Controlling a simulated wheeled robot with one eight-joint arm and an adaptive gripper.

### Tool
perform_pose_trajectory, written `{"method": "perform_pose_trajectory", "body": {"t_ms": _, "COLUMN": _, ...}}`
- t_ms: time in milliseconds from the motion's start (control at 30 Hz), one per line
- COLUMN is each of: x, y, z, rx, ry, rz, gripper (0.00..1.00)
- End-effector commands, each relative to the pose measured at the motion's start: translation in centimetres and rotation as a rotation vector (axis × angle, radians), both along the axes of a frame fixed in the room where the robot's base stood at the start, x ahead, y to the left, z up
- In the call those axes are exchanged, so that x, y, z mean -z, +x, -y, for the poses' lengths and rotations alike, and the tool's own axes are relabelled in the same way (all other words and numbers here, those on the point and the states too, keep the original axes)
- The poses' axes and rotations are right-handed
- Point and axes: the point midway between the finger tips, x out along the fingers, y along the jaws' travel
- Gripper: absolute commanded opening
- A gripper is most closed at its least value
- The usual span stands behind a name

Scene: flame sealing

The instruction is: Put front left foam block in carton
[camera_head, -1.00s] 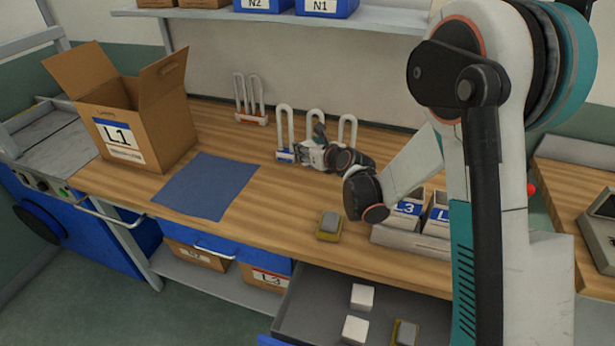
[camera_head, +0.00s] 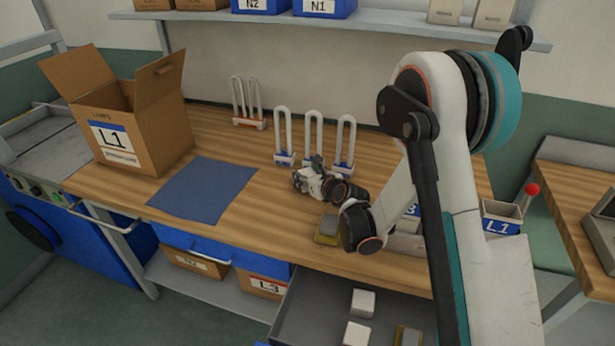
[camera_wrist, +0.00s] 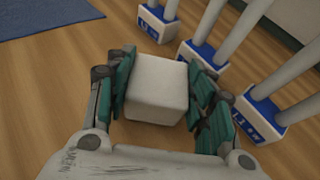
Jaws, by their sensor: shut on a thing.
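My gripper (camera_wrist: 160,92) is shut on a white foam block (camera_wrist: 157,85), its teal finger pads on both sides of it in the wrist view. In the head view my gripper (camera_head: 303,179) is above the wooden bench, in front of the lamp tubes, and the held block cannot be made out. The carton (camera_head: 150,135), brown and labelled L1, stands on the bench at the left with its flaps up. Two other white foam blocks, one (camera_head: 362,303) behind the other (camera_head: 356,334), sit in the open drawer (camera_head: 310,297).
Several U-shaped lamps (camera_head: 313,135) stand upright behind my gripper. A blue mat (camera_head: 203,188) lies flat between the carton and my gripper. A grey-and-yellow block (camera_head: 328,228) lies near the bench's front edge; a similar one (camera_head: 408,336) is in the drawer.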

Motion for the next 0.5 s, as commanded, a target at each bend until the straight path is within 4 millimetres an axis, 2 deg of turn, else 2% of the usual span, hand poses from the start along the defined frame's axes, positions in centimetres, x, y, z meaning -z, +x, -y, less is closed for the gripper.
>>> {"method": "perform_pose_trajectory", "body": {"t_ms": 133, "x": 0.4, "y": 0.01, "z": 0.0, "rx": 0.0, "ry": 0.0, "rz": 0.0, "gripper": 0.37}}
{"method": "perform_pose_trajectory", "body": {"t_ms": 167, "x": 0.3, "y": 0.0, "z": 0.0, "rx": 0.0, "ry": 0.0, "rz": 0.0, "gripper": 0.56}}
{"method": "perform_pose_trajectory", "body": {"t_ms": 200, "x": 0.26, "y": 0.0, "z": 0.0, "rx": 0.0, "ry": 0.0, "rz": 0.0, "gripper": 0.65}}
{"method": "perform_pose_trajectory", "body": {"t_ms": 233, "x": 0.25, "y": 0.0, "z": 0.0, "rx": 0.0, "ry": 0.0, "rz": 0.0, "gripper": 0.69}}
{"method": "perform_pose_trajectory", "body": {"t_ms": 500, "x": 0.23, "y": 0.0, "z": 0.0, "rx": 0.0, "ry": 0.0, "rz": 0.0, "gripper": 0.69}}
